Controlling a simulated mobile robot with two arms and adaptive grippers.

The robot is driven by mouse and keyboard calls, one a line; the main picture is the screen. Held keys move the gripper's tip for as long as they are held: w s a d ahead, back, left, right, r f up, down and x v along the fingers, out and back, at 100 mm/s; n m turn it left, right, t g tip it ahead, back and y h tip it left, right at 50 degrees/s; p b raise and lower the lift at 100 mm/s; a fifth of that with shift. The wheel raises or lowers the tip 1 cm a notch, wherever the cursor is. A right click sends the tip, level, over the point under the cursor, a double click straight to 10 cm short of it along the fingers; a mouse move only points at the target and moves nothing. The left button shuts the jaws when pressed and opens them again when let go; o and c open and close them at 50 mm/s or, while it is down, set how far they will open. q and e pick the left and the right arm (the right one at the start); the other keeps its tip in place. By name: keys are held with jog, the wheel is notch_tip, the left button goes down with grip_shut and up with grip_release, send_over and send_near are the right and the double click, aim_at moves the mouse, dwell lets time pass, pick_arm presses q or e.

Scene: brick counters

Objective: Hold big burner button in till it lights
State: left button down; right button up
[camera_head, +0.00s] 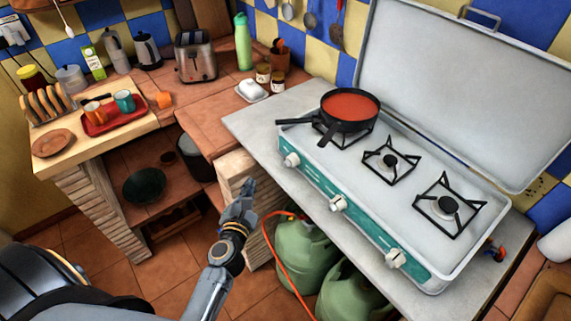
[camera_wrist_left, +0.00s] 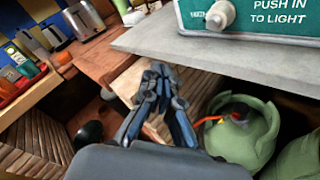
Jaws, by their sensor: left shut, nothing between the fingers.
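A white camping stove (camera_head: 318,148) with a teal front panel sits on the grey counter. Three white knobs are on its front: left knob (camera_head: 291,159), middle knob (camera_head: 337,203) and right knob (camera_head: 395,258). One knob (camera_wrist_left: 220,15) shows in the left wrist view beside the words "PUSH IN TO LIGHT". The right burner (camera_head: 448,205) has the widest grate; no flame shows on the two uncovered burners. My left gripper (camera_head: 248,184) is shut and empty, in front of and below the counter edge, apart from the knobs. Its fingertips (camera_wrist_left: 160,70) point forward in the wrist view.
A black pan (camera_head: 349,107) of red sauce stands over the left burner. The stove lid (camera_head: 460,85) is raised behind. Green gas bottles (camera_head: 303,250) with an orange hose (camera_head: 271,245) stand below the counter. A brick support (camera_head: 232,167) is near my gripper.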

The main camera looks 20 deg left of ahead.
pick_arm(q)
jog(key=shift+w+d+b, duration=0.1)
jog(key=shift+w+d, duration=0.65)
jog(key=shift+w, duration=0.5)
jog(key=shift+w+d+b, duration=0.1)
jog(key=shift+w+d, duration=0.65)
jog(key=shift+w, duration=0.5)
jog(key=shift+w+d+b, duration=0.1)
jog(key=shift+w+d, duration=0.65)
jog(key=shift+w, duration=0.5)
jog(key=shift+w, duration=0.1)
jog(key=shift+w+d, duration=0.2)
jog(key=shift+w, duration=0.05)
jog(key=shift+w+d, duration=0.25)
jog(key=shift+w, duration=0.1)
dwell(0.5)
dwell(0.5)
jog(key=shift+s+a, duration=0.5)
jog(key=shift+s, duration=0.25)
jog(key=shift+p, duration=0.3)
jog(key=shift+s+a+p, duration=0.1)
jog(key=shift+s+a, duration=0.3)
jog(key=shift+s, duration=0.3)
jog(key=shift+s+a+p, duration=0.15)
jog(key=shift+s+a, duration=0.3)
jog(key=shift+s, duration=0.3)
jog(key=shift+s+a+p, duration=0.1)
jog(key=shift+s+a, duration=0.3)
jog(key=shift+s, duration=0.3)
